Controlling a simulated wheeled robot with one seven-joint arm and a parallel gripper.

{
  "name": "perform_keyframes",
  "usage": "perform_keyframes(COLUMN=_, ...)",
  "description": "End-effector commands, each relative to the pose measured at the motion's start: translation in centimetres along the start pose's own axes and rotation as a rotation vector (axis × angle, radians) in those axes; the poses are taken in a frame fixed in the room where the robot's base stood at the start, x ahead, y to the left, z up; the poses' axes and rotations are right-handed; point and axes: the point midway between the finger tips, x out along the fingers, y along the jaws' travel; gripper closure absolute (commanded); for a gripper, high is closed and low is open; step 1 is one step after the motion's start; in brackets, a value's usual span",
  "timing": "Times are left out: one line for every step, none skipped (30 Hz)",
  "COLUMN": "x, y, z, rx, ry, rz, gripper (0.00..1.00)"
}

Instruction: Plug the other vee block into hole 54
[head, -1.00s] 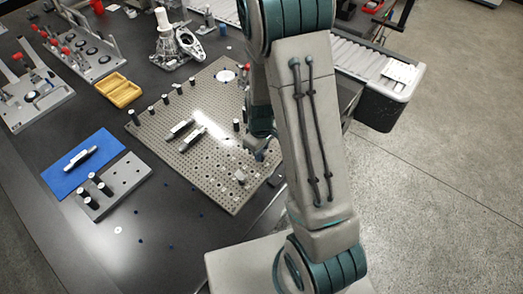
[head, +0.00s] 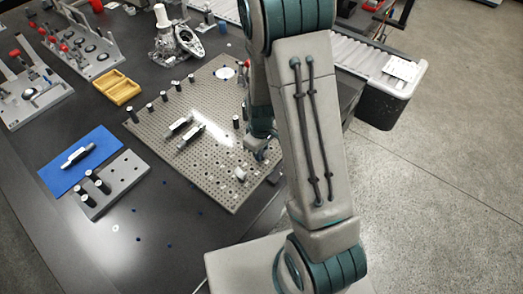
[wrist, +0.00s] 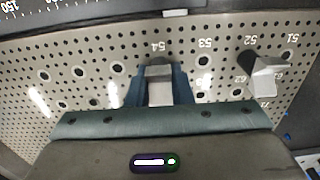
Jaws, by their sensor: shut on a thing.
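In the wrist view, my gripper (wrist: 160,88) is shut on a grey vee block (wrist: 159,92), which lies between its two blue-green fingers. The block is over the perforated plate (wrist: 100,50), just below the printed label 54. It covers the area under that label, so hole 54 is hidden and I cannot tell whether the block touches the plate. The other vee block (wrist: 266,78) stands on the plate to the right, near label 52. It also shows in the head view (head: 240,174). There, my gripper (head: 262,153) is partly hidden by my arm.
Two bar-like parts (head: 190,136) lie mid-plate, with several black pegs around them. A grey rack (head: 127,178) with black pegs, a blue mat (head: 56,171) with a part on it, and a yellow tray (head: 118,88) are to the left. The front table is mostly clear.

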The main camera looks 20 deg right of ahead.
Motion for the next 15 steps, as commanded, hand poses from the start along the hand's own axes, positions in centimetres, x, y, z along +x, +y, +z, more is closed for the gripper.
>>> perform_keyframes(x=0.2, y=0.01, z=0.0, rx=0.0, ry=0.0, rz=0.0, gripper=1.0)
perform_keyframes(x=0.08, y=0.01, z=-0.01, rx=0.0, ry=0.0, rz=0.0, gripper=1.0)
perform_keyframes(x=0.05, y=0.01, z=-0.01, rx=0.0, ry=0.0, rz=0.0, gripper=1.0)
perform_keyframes(x=0.05, y=0.01, z=-0.01, rx=0.0, ry=0.0, rz=0.0, gripper=1.0)
perform_keyframes(x=0.05, y=0.01, z=-0.01, rx=0.0, ry=0.0, rz=0.0, gripper=1.0)
perform_keyframes(x=0.05, y=0.01, z=-0.01, rx=0.0, ry=0.0, rz=0.0, gripper=0.75)
perform_keyframes(x=0.05, y=0.01, z=-0.01, rx=0.0, ry=0.0, rz=0.0, gripper=0.66)
perform_keyframes(x=0.04, y=0.0, z=-0.01, rx=0.0, ry=0.0, rz=0.0, gripper=0.58)
perform_keyframes(x=0.04, y=0.0, z=-0.01, rx=0.0, ry=0.0, rz=0.0, gripper=0.55)
perform_keyframes(x=0.04, y=0.0, z=-0.01, rx=0.0, ry=0.0, rz=0.0, gripper=0.55)
perform_keyframes(x=0.05, y=0.0, z=-0.01, rx=0.0, ry=0.0, rz=0.0, gripper=0.55)
perform_keyframes(x=0.05, y=0.0, z=-0.01, rx=0.0, ry=0.0, rz=0.0, gripper=0.55)
perform_keyframes(x=0.05, y=0.0, z=-0.01, rx=0.0, ry=0.0, rz=0.0, gripper=0.55)
perform_keyframes(x=0.05, y=0.0, z=-0.01, rx=0.0, ry=0.0, rz=0.0, gripper=0.55)
perform_keyframes(x=0.06, y=-0.01, z=0.0, rx=0.0, ry=0.0, rz=0.0, gripper=0.55)
